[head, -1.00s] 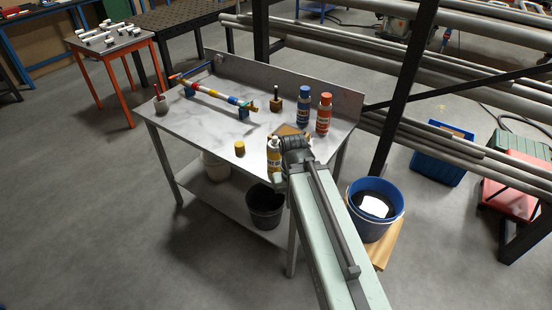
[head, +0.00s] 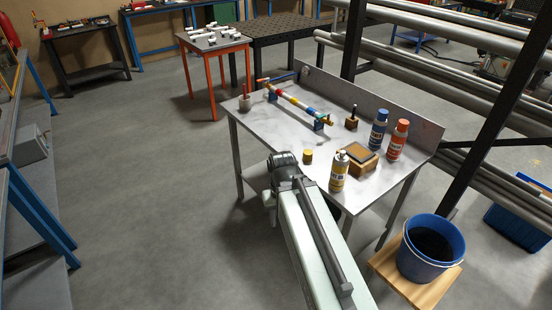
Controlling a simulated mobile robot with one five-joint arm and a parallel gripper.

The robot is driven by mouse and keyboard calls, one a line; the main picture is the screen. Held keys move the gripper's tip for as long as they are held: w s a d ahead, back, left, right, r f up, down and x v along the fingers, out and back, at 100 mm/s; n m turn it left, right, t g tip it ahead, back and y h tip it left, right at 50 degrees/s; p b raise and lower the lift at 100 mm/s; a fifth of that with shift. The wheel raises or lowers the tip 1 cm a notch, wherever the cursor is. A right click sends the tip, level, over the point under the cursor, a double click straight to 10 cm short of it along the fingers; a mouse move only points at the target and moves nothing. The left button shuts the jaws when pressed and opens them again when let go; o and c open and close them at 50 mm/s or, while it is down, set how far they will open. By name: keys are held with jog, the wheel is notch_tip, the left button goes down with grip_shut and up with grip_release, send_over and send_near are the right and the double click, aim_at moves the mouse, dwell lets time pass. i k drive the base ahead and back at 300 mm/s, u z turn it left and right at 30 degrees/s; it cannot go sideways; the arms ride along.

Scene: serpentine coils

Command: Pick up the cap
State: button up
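The yellow cap (head: 308,156) stands on the metal workbench (head: 262,130), near its front edge. A yellow-and-white spray can (head: 339,172) stands to its right with its white nozzle bare. My arm reaches up from the bottom of the picture. Its wrist lies just left of the cap in the picture, in front of the bench. Part of my gripper (head: 269,206) shows at the left side of the arm, apart from the cap. Its fingers are mostly hidden, so I cannot see whether they are open.
A wooden box (head: 358,161), a blue can (head: 378,130) and an orange can (head: 397,140) stand right of the cap. A colored pipe (head: 292,102) lies on supports behind. A blue bucket (head: 431,247) stands on a wooden stand at right. Floor at left is clear.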

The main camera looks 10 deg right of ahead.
aim_at(307, 154)
jog(key=u, duration=2.85)
jog(key=k, duration=1.4)
jog(key=z, duration=1.55)
jog(key=i, duration=1.7)
jog(key=u, duration=0.1)
